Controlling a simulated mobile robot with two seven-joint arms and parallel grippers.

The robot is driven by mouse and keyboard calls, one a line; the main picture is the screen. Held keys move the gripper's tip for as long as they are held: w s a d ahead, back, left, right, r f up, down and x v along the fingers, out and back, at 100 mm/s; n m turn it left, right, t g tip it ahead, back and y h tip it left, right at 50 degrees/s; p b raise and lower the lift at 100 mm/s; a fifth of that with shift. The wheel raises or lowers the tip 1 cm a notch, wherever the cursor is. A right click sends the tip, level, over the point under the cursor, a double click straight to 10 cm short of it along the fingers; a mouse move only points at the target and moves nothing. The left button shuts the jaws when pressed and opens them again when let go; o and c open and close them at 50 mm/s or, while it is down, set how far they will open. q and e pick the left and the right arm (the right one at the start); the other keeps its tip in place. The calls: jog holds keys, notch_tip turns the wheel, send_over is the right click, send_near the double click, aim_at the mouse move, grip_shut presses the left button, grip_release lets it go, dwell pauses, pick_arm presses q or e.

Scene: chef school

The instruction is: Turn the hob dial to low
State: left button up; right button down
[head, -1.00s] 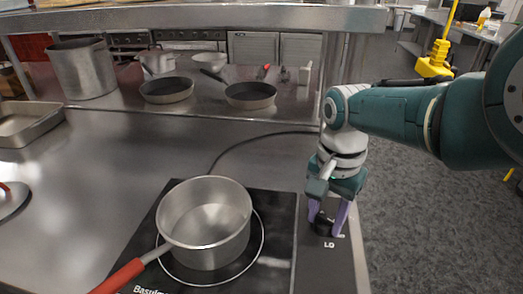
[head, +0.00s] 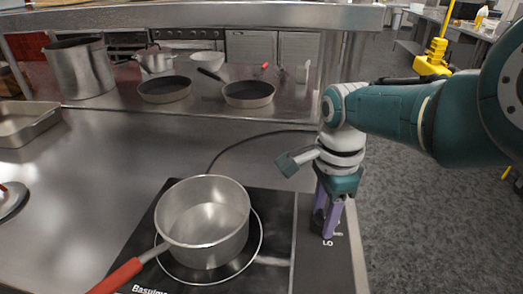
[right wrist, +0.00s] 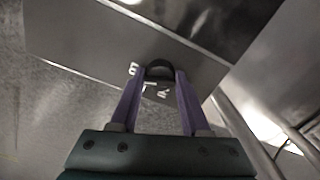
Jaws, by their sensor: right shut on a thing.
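The hob (head: 280,228) is a black glass plate with a grey control strip on its right side, set on the steel counter. A black dial (head: 318,222) sits on that strip, partly hidden by my fingers, with "LO" printed just in front of it. My right gripper (head: 324,224) points down with its purple fingers shut on the dial. In the right wrist view the dial (right wrist: 159,70) shows as a dark rounded shape between the fingertips, with white print beside it. The dial's exact setting cannot be read. My left gripper is not in view.
A steel saucepan (head: 203,215) with a red handle (head: 118,277) stands on the hob left of the dial. A black cable (head: 245,142) runs behind the hob. Pans (head: 248,94) stand on the rear counter under a steel shelf (head: 200,18).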

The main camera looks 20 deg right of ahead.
aim_at(324, 216)
dwell(0.3)
jog(key=shift+c, duration=1.8)
grip_release()
notch_tip(324, 216, up, 9)
jog(key=p, duration=0.7)
jog(key=shift+r, duration=0.45)
